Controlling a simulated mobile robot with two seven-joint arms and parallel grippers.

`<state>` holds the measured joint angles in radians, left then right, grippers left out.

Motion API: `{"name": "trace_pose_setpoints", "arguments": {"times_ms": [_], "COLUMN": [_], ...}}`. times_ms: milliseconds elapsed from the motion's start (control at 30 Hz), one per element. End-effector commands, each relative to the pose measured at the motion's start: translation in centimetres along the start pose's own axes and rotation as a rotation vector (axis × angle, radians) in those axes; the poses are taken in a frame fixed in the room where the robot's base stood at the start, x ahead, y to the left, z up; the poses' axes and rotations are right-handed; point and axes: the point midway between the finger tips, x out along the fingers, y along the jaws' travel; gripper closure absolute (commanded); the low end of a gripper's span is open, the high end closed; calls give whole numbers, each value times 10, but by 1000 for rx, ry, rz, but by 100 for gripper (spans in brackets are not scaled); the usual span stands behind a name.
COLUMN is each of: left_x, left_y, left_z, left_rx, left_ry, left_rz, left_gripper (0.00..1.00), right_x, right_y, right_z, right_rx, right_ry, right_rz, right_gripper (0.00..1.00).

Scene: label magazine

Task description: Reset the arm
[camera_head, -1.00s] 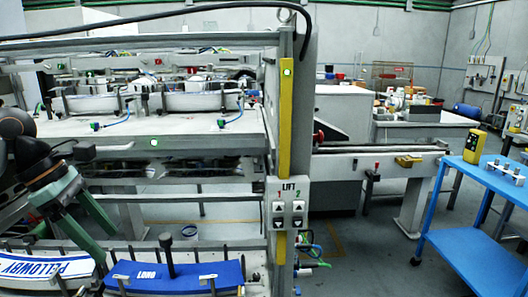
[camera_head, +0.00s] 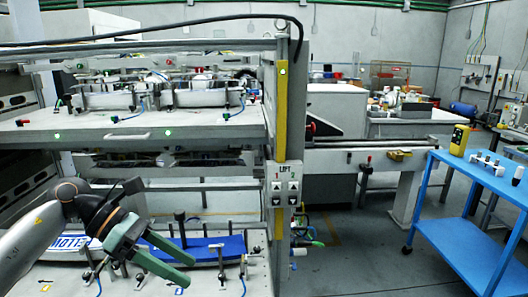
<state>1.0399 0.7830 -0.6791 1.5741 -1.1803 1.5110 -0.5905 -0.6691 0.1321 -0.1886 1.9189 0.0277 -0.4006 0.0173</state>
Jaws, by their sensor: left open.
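My left gripper (camera_head: 178,262) comes in from the lower left in the head view. Its two green fingers are apart, with nothing between them. It hangs in front of the lower shelf of the label magazine (camera_head: 150,131). Behind it lie a white label stack with blue lettering (camera_head: 70,244) and a blue label stack (camera_head: 232,246); my arm and gripper partly hide both. I cannot tell from this view how far the fingers are from the shelf. My right gripper is not in view.
A grey post with a yellow strip (camera_head: 281,120) and a LIFT button panel (camera_head: 283,186) stands right of the shelves. A blue cart (camera_head: 455,240) with a yellow device (camera_head: 460,139) stands at the right. The floor between post and cart is open.

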Motion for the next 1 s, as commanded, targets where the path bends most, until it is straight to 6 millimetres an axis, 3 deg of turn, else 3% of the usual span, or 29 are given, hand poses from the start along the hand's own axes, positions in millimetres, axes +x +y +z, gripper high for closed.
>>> {"name": "trace_pose_setpoints", "arguments": {"times_ms": [33, 100, 200, 367, 533, 667, 800, 967, 1000], "left_x": [21, 43, 65, 80, 84, 91, 110, 145, 154], "left_y": [-7, -16, -26, -23, 0, 23, 35, 14, 3], "left_z": [7, 20, 38, 51, 31, -14, -91, -198, -223], "left_rx": [-55, -147, -318, -667, -1118, -1508, -1962, -2505, 2533], "left_ry": [-91, -232, -445, -771, -1092, -1314, -1528, -1732, 1708], "left_rz": [-60, -133, -235, -374, -483, -527, -531, -464, 422], "left_gripper": [29, 29, 29, 29, 29, 29, 29, 29, 29], "right_x": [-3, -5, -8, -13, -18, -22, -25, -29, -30], "right_y": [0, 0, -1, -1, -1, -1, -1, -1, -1], "right_z": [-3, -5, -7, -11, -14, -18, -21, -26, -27], "right_rx": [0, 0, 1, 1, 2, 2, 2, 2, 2], "right_ry": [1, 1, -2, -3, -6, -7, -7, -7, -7], "right_rz": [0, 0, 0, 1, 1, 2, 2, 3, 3], "right_gripper": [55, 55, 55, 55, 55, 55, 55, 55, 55]}}
